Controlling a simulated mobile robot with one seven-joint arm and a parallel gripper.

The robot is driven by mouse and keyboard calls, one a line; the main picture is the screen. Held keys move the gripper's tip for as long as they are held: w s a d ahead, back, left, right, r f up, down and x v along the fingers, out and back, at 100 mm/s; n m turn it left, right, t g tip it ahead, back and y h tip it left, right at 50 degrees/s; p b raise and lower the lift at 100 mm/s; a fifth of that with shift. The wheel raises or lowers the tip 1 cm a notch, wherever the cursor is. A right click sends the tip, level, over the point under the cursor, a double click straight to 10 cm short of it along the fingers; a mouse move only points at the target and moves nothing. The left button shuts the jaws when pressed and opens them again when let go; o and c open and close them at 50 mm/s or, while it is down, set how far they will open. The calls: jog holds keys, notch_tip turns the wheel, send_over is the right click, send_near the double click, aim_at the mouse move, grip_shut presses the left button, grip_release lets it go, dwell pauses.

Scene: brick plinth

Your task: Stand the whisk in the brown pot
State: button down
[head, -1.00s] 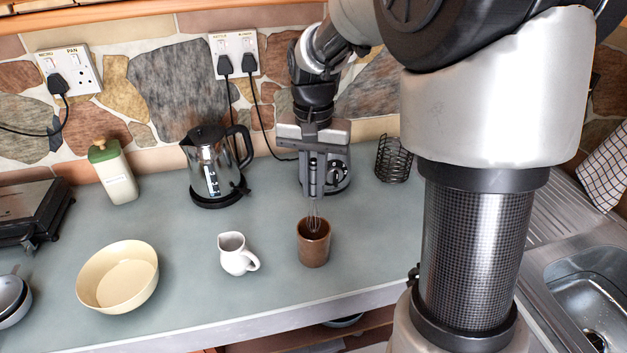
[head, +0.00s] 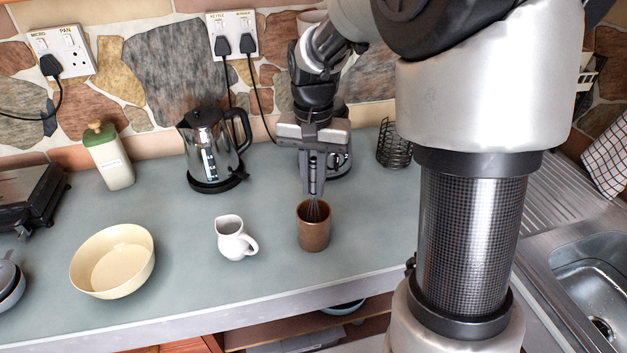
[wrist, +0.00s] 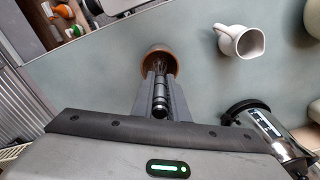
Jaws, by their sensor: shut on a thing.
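The brown pot (head: 314,232) stands upright on the grey-green counter, right of the white jug. My gripper (head: 313,190) is directly above the pot and shut on the whisk (head: 313,211). The whisk hangs upright, with its wire end inside the pot's mouth. In the wrist view the fingers (wrist: 160,95) hold the whisk's dark handle, and its wires (wrist: 160,65) reach into the pot (wrist: 171,58). Whether the whisk touches the pot's bottom is hidden.
A white jug (head: 232,240) stands close left of the pot, and a cream bowl (head: 112,262) farther left. A kettle (head: 210,150), a lidded canister (head: 108,156) and a black wire holder (head: 394,145) stand behind. The counter's front edge (head: 300,290) is near the pot.

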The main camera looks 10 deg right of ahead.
jog(key=c, duration=1.7)
grip_release()
jog(key=shift+o, duration=0.2)
notch_tip(320, 180, up, 17)
jog(key=p, duration=0.1)
jog(key=shift+r+p, duration=0.2)
jog(key=shift+p, duration=0.1)
jog(key=s+f+n+t+p, duration=0.1)
jog(key=s+n+t+p, duration=0.2)
jog(key=s, duration=1.5)
jog(key=n+t, duration=0.2)
jog(key=shift+f+t, duration=0.15)
jog(key=shift+t, duration=0.15)
